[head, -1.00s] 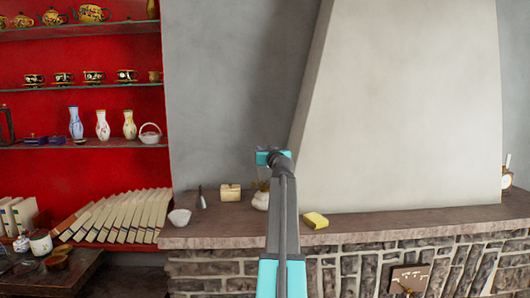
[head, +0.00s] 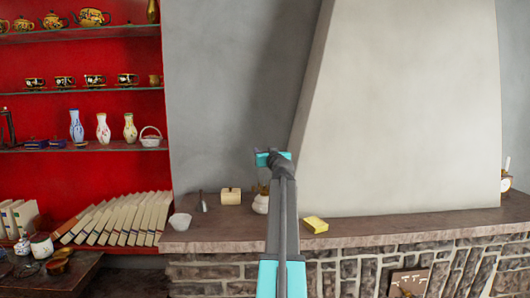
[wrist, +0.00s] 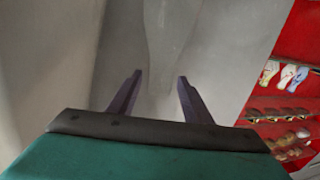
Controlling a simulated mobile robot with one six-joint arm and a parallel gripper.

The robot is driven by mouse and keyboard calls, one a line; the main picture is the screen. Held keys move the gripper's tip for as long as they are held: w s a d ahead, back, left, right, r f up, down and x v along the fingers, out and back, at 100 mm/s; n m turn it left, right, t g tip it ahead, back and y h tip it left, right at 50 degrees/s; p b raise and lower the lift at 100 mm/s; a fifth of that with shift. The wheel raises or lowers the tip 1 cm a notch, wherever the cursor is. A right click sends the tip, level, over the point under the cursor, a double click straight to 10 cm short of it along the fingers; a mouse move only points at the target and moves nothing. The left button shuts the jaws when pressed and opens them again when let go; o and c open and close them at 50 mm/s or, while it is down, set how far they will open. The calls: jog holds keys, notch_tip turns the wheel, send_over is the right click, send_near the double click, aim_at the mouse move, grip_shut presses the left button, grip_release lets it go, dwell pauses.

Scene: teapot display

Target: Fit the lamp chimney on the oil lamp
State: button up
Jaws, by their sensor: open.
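A small whitish rounded object with a brownish top, probably the oil lamp (head: 260,204), stands on the stone mantel. My arm partly hides its right side. My gripper (head: 263,153) is raised above it in the head view, in front of the grey wall. In the wrist view my gripper (wrist: 154,82) has its two dark fingers spread apart. A faint, pale, see-through-looking shape shows beyond and between the fingers. I cannot tell whether it is the glass chimney or only the wall. No chimney is clearly recognisable in either view.
The mantel (head: 400,224) also carries a white bowl (head: 180,221), a dark-and-white slim tool (head: 203,202), a cream box (head: 231,197) and a yellow block (head: 315,225). The sloping chimney breast (head: 410,110) rises behind. Red shelves with vases and teapots stand at left.

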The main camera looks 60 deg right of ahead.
jog(key=shift+s+a+f+b, duration=0.1)
jog(key=shift+s+a+b, duration=0.15)
jog(key=shift+b, duration=0.15)
jog(key=b+v, duration=0.4)
jog(key=v, duration=0.7)
jog(key=shift+s+a, duration=0.1)
dwell(0.5)
